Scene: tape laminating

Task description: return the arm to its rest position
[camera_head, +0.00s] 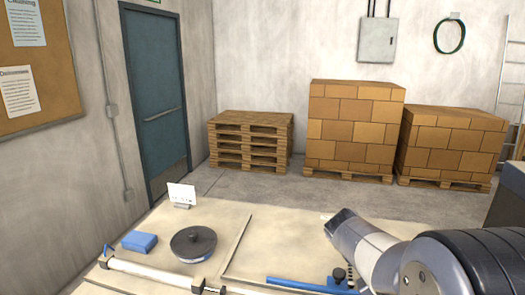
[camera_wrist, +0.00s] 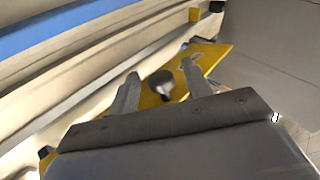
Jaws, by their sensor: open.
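My gripper (camera_wrist: 161,70) shows in the wrist view with its two grey fingers apart and nothing seen between their tips. Beyond the fingers lies a yellow plate (camera_wrist: 216,56) with a dark rounded knob with a pale end (camera_wrist: 160,85). In the head view my arm reaches in from the lower right over the right part of the workbench (camera_head: 285,239). My fingers cannot be made out there.
On the bench are a blue block (camera_head: 139,241), a dark round disc (camera_head: 193,242), a white card (camera_head: 182,193), a long white bar (camera_head: 150,274) and a blue strip (camera_head: 300,285). Stacked cartons (camera_head: 355,125) and pallets (camera_head: 250,140) stand on the floor beyond.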

